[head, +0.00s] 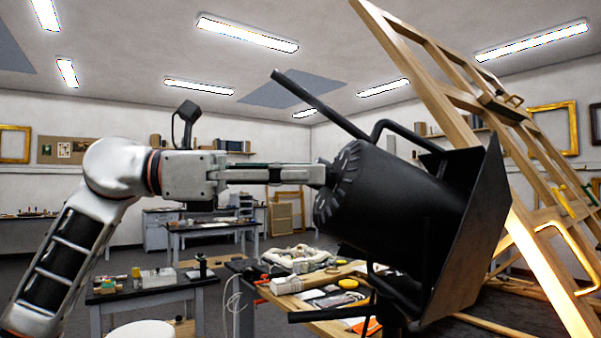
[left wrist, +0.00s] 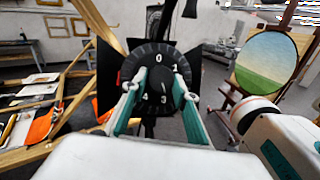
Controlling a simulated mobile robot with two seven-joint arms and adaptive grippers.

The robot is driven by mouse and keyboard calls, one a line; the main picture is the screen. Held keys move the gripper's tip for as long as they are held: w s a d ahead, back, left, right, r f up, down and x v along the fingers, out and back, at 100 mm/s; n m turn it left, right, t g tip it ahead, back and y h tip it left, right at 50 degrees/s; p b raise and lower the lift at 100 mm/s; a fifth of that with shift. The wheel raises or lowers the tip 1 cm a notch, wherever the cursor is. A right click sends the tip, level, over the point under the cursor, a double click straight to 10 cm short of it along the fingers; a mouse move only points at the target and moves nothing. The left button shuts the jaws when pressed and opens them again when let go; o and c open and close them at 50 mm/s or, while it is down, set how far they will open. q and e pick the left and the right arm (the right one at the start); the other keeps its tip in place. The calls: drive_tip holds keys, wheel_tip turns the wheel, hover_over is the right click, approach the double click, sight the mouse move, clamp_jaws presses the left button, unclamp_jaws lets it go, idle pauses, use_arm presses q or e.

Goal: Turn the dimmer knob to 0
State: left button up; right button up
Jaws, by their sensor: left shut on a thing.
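A black lamp (head: 390,205) with barn doors stands right of centre in the head view. Its round rear dial (left wrist: 158,58) faces my left wrist camera, with the numbers 0, 1, 3 and 4 readable and 0 at the top. The dark dimmer knob (left wrist: 158,80) is in the dial's middle. A small pale mark low on the knob appears to point toward the 3. My left gripper (head: 322,174) reaches the dial from the left, its fingers (left wrist: 160,92) shut on either side of the knob. The fingers hide parts of the dial. My right gripper is not in view.
A cluttered workbench (head: 325,318) lies below the lamp. A large wooden easel frame (head: 545,240) leans close on the right. A smaller table (head: 150,293) stands at the lower left. A round landscape painting (left wrist: 265,65) shows in the left wrist view.

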use_arm(q)
drive_tip(key=shift+n+t, duration=0.3)
drive_tip(key=shift+n, duration=0.1)
drive_tip(key=shift+s+d+r+n+t+y+p, duration=0.2)
drive_tip(key=shift+n+t+y, duration=1)
drive_tip(key=shift+n, duration=4.25)
drive_tip(key=shift+s+d+r+n+t+y+p, duration=0.2)
drive_tip(key=shift+n+y, duration=2)
drive_tip(key=shift+n, duration=3.3)
drive_tip(key=shift+s+d+r+n+t+y+p, duration=0.1)
drive_tip(key=shift+r+n+t+y, duration=0.4)
drive_tip(key=shift+n+y, duration=3.1)
drive_tip(key=n+h, duration=0.3)
drive_tip(key=n, duration=0.1)
drive_tip(key=shift+f+h, duration=0.2)
drive_tip(key=shift+h, duration=0.2)
drive_tip(key=o, duration=1.1)
